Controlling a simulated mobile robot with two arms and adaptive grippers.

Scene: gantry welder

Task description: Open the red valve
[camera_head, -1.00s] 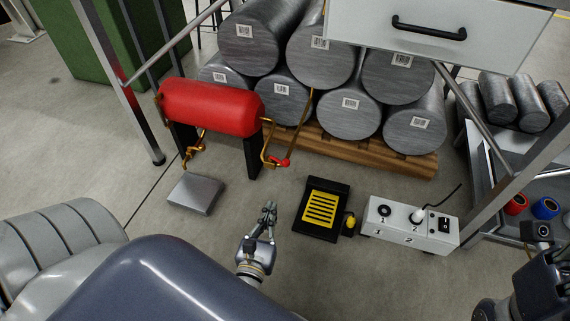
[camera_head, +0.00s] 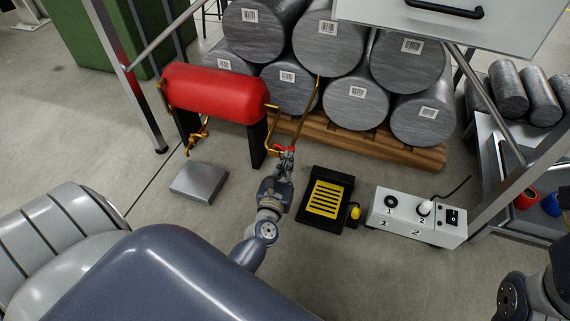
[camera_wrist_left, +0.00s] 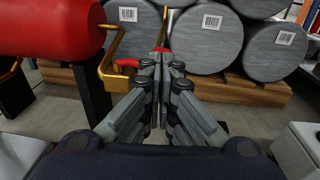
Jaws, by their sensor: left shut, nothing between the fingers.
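The red valve (camera_head: 280,149) is a small red handle on the brass pipe at the right end of the red tank (camera_head: 214,93). My left gripper (camera_head: 287,154) is shut and empty, with its fingertips at the valve and partly covering it in the head view. In the left wrist view, the closed fingertips (camera_wrist_left: 161,62) point ahead. A red part of the valve (camera_wrist_left: 126,63) shows just left of them, and a little red shows behind their tips. I cannot tell whether the fingers touch the valve. My right gripper is not clearly in view.
Large metal cylinders (camera_head: 357,101) lie stacked on a wooden pallet (camera_head: 393,152) behind. A black and yellow pedal (camera_head: 326,199) and a white control box (camera_head: 418,214) stand to the right. A grey metal block (camera_head: 199,181) is on the floor at left.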

